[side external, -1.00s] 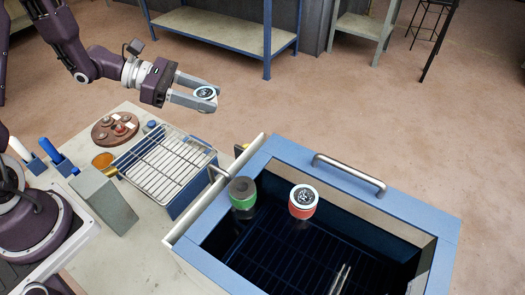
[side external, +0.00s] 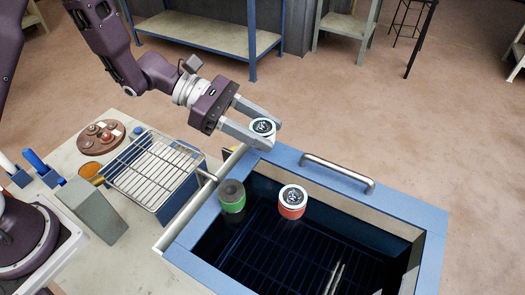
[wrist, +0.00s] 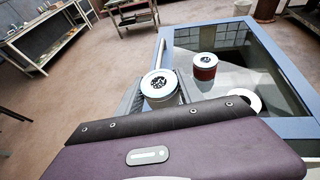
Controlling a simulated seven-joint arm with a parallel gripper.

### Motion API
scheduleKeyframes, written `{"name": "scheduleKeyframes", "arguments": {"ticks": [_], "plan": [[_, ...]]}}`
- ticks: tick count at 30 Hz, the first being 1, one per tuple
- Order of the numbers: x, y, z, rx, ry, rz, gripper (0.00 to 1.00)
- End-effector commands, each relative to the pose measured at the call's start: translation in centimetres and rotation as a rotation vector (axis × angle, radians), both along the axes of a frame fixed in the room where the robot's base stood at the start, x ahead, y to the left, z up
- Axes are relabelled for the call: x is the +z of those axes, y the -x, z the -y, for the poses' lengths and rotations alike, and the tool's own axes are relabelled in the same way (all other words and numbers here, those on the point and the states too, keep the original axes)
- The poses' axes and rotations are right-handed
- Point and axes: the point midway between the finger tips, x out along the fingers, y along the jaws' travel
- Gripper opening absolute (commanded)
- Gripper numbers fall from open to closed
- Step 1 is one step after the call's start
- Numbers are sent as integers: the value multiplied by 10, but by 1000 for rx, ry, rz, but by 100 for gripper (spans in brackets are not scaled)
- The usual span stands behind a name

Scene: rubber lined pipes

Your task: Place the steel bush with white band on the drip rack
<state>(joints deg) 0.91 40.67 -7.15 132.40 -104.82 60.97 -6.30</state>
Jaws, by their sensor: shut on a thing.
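My gripper (side external: 258,132) is shut on the steel bush with white band (side external: 263,127), a short cylinder with a black-and-white patterned top. The bush also shows in the wrist view (wrist: 160,84), upright beyond the dark edge of my gripper, its lower part hidden. In the side view my gripper appears over the far left corner of the blue-rimmed tank (side external: 330,183); its height is hard to tell. The drip rack (side external: 152,166), a wire grid over a blue tray, stands on the bench left of the tank, away from my gripper, with nothing on its bars.
A green-banded bush (side external: 232,196) and a red-banded bush (side external: 292,201) are at the tank. A metal handle (side external: 338,173) rises from its far rim.

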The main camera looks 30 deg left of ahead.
Motion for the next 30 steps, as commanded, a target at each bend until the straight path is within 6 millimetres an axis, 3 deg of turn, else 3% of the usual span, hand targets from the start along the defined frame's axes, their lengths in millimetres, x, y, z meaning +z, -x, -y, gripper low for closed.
{"name": "scheduleKeyframes", "arguments": {"ticks": [8, 20, 21, 24, 30], "plan": [[-48, 0, 0, -1, 2, -1, 0], [-55, 0, 0, 0, 2, 1, 0], [-55, 0, 0, 0, 1, 1, 49], [-55, 0, 0, -1, 1, 2, 65], [-55, 0, 0, -1, 1, 2, 65]]}}
